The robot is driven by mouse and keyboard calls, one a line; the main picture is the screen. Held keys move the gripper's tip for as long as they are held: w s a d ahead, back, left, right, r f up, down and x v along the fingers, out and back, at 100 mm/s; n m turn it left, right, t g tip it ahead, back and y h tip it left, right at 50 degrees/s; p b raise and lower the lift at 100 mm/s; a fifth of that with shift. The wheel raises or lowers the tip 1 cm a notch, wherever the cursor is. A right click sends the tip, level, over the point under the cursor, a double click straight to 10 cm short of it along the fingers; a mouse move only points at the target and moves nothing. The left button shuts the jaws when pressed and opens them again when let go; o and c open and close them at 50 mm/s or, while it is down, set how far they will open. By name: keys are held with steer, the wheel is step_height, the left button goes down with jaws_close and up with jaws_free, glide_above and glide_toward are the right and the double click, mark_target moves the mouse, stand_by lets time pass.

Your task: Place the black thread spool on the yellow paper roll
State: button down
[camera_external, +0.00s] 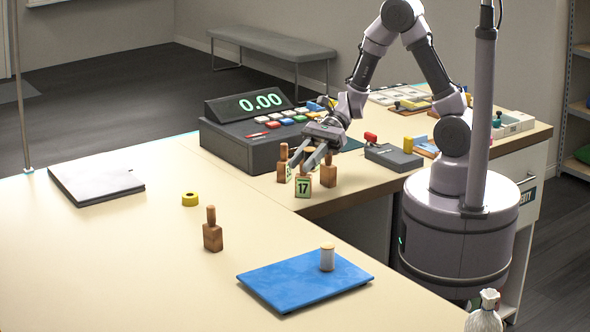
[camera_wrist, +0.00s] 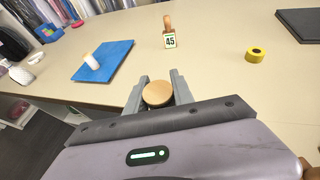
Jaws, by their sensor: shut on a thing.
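My gripper (camera_external: 310,160) is over the counter near the front of the cash register, pointing down. In the wrist view my gripper (camera_wrist: 158,92) is shut on a spool with a round pale wooden top (camera_wrist: 157,94).
Wooden stamps, one tagged 17 (camera_external: 303,189), stand close by my gripper. Another stamp (camera_external: 212,236) stands near the roll. A white spool (camera_external: 327,258) is on a blue mat (camera_external: 290,284). A grey slab (camera_external: 95,183) lies at left. The counter around the roll is clear.

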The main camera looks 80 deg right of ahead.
steer(key=w+d+r+m+t+h, duration=0.1)
steer(key=w+d+m+t+h, duration=0.3)
steer(key=d, duration=0.4)
steer(key=w+d+r+m+t+h, duration=0.1)
steer(key=d+r+m+t+h, duration=0.15)
steer(key=d+m+h, duration=0.4)
steer(key=w+a+f+n+y, duration=0.25)
steer(key=w+a, duration=0.25)
steer(key=w, duration=0.3)
steer(key=y+b, duration=0.1)
steer(key=b, duration=0.1)
glide_above(185, 195)
step_height(185, 195, down, 5)
steer(key=f+b, duration=0.1)
steer(key=w+f+b, duration=0.1)
steer(key=f, duration=0.1)
steer(key=shift+a+f, duration=0.1)
steer(key=shift+f, duration=0.25)
steer(key=shift+r, duration=0.15)
